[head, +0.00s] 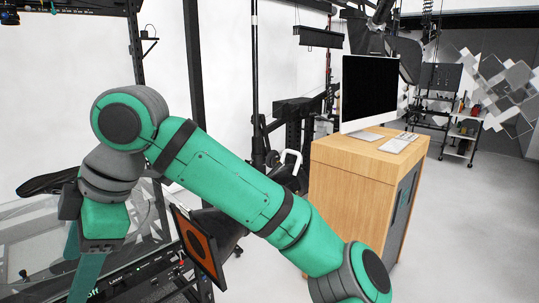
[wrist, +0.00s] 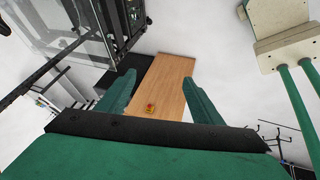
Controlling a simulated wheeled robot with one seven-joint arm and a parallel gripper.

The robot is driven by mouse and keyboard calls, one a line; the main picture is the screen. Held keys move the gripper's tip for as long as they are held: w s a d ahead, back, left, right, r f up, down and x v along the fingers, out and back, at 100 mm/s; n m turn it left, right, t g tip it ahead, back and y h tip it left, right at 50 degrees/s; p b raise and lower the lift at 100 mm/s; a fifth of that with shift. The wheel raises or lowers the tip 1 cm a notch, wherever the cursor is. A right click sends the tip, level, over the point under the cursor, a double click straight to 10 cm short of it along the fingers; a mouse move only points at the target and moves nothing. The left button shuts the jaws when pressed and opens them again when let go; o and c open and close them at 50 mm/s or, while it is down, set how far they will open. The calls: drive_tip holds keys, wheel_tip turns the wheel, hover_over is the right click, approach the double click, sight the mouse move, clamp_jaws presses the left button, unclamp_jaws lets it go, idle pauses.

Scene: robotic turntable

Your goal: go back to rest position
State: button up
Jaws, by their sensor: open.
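My gripper (head: 82,262) hangs at the lower left of the head view, at the end of my bent green arm. Its green fingers point down, and part of it is cut off by the lower edge. In the wrist view my gripper (wrist: 158,77) shows two green fingers spread apart with nothing between them. Beyond them lies a wooden top (wrist: 172,75) with a small red and yellow button (wrist: 150,107) on it. The fingers look apart from it.
A glass-sided machine (head: 30,245) stands at left, close to my gripper. An orange and black panel (head: 198,245) is behind my arm. A wooden cabinet (head: 345,178) bears a monitor (head: 369,92) and keyboard (head: 399,143). Open grey floor (head: 470,230) lies at right.

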drive_tip(key=w+a+f+m+t+y, duration=0.4)
drive_tip(key=w+a+f+m+y, duration=0.1)
drive_tip(key=w+f+m+y, duration=0.6)
drive_tip(key=w+d+f+m+t+h, duration=0.1)
drive_tip(key=d+f+m+t+h, duration=0.1)
drive_tip(key=d+f+m+t, duration=0.65)
drive_tip(key=w+d+f+m+t+h, duration=0.25)
drive_tip(key=d+f+m+t, duration=0.2)
drive_tip(key=f, duration=0.65)
drive_tip(key=s+d+f+m+t+h, duration=0.1)
drive_tip(key=s+d+f+m+h, duration=0.4)
drive_tip(key=s+d+f+h, duration=0.7)
drive_tip(key=s+d+f, duration=0.1)
drive_tip(key=s+d, duration=0.2)
drive_tip(key=s, duration=0.4)
drive_tip(key=s+d+f+n, duration=0.1)
drive_tip(key=s+d, duration=0.3)
drive_tip(key=s, duration=0.4)
drive_tip(key=s+d+f+n+g, duration=0.1)
drive_tip(key=s+d, duration=0.2)
drive_tip(key=s, duration=0.4)
drive_tip(key=shift+s+d, duration=0.4)
drive_tip(key=shift+s+d+r, duration=0.1)
drive_tip(key=shift+s, duration=0.15)
drive_tip(key=c, duration=0.3)
drive_tip(key=shift+s, duration=0.1)
drive_tip(key=c, duration=0.5)
drive_tip(key=shift+h, duration=0.25)
